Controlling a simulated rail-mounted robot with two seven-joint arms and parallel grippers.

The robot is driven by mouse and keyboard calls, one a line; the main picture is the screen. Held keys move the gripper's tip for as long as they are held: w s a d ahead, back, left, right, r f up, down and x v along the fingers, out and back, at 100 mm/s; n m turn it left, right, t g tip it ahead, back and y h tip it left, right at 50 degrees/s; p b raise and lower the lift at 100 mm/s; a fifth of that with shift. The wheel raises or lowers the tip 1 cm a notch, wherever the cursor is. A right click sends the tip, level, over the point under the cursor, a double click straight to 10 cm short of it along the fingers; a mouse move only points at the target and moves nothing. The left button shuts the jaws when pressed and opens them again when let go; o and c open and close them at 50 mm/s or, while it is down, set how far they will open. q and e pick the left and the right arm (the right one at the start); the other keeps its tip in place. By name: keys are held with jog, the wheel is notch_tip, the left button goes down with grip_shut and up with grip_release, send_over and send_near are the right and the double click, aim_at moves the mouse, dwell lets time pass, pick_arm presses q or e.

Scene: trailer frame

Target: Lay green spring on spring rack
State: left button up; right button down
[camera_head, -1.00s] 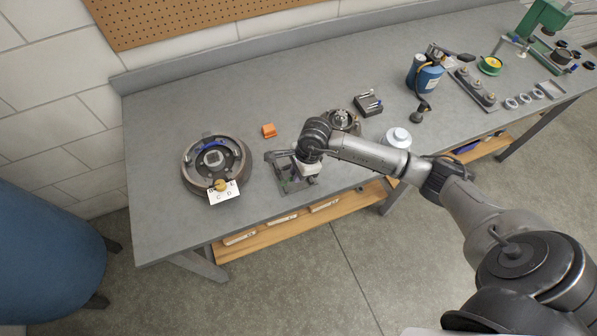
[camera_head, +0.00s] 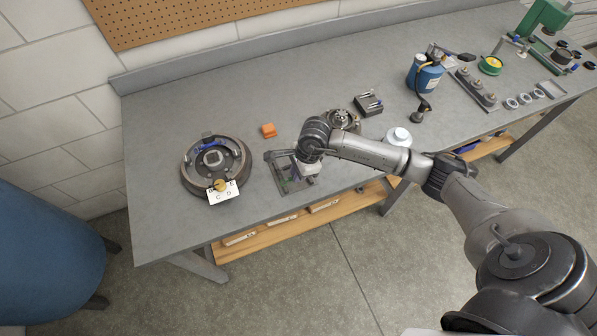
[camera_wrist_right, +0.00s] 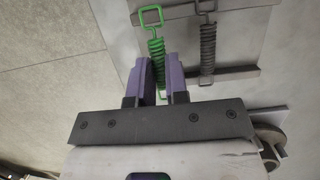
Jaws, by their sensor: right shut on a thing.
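The green spring (camera_wrist_right: 155,45) has a square wire loop at its upper end and lies between the purple fingers of my right gripper (camera_wrist_right: 160,70) in the right wrist view. The gripper is shut on it. The spring rack (camera_wrist_right: 238,73) is a flat plate with raised bars, and the spring's upper loop is at its top bar. I cannot tell whether they touch. A dark spring (camera_wrist_right: 207,45) lies on the rack, parallel to the green one. In the head view the rack (camera_head: 291,189) is partly hidden under my right gripper (camera_head: 296,181). My left gripper is not in view.
A round brake assembly (camera_head: 188,178) with a lettered card (camera_head: 224,196) stands left of the rack. An orange block (camera_head: 269,130) lies behind it. A round hub (camera_head: 352,121) and a white-topped can (camera_head: 397,137) stand to the right. The bench's front edge is close.

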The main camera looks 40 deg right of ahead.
jog(key=shift+f+b, duration=0.3)
jog(key=shift+b, duration=0.05)
dwell(0.7)
jog(key=shift+f+b, duration=0.25)
jog(key=shift+b, duration=0.05)
dwell(0.6)
dwell(0.6)
jog(key=shift+f+b, duration=0.2)
jog(key=shift+b, duration=0.2)
